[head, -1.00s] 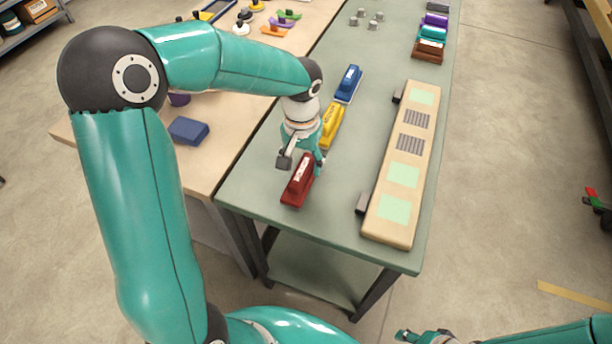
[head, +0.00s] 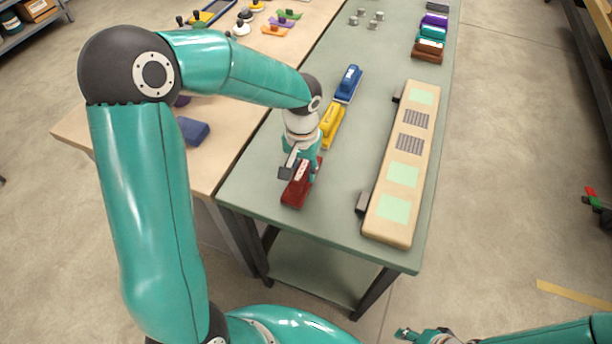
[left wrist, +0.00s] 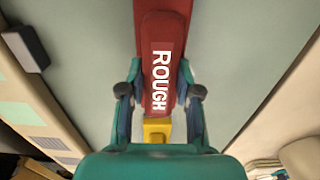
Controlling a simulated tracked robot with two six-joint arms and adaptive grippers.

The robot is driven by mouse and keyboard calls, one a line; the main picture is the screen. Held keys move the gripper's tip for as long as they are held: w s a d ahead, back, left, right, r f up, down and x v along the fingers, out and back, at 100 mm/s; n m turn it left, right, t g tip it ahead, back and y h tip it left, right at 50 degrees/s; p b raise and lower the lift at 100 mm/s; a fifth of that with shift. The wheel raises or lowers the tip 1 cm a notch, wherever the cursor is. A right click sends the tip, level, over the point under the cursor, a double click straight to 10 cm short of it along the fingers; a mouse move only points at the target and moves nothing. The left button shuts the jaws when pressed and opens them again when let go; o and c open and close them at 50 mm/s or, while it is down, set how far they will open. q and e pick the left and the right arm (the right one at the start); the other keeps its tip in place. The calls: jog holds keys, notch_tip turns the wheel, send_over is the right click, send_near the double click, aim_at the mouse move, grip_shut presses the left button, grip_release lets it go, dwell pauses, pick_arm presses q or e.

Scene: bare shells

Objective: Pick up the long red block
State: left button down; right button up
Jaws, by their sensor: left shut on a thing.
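The long red block (head: 296,191) lies on the green table top near its front left corner. It has a wide base, a narrower raised top and a white label, which reads ROUGH in the left wrist view (left wrist: 162,30). My left gripper (head: 302,172) is over the block's far part. In the left wrist view its two fingers (left wrist: 160,92) are on either side of the raised top, shut on it. The block appears to rest on the table. My right gripper (head: 422,336) is low at the bottom edge, away from the table; its jaws are too small to read.
A yellow block (head: 333,122) and a blue block (head: 348,84) lie in line behind the red one. A long beige board (head: 375,226) with green and grey patches lies to the right. Several coloured blocks (head: 432,40) stand at the far right.

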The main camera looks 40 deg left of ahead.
aim_at(303, 168)
pick_arm(q)
jog(key=shift+s, duration=0.1)
jog(key=shift+r, duration=0.5)
notch_tip(303, 168, up, 19)
jog(key=c, duration=1.5)
grip_release()
jog(key=shift+c, duration=1.3)
jog(key=shift+f, duration=0.1)
jog(key=shift+c, duration=0.3)
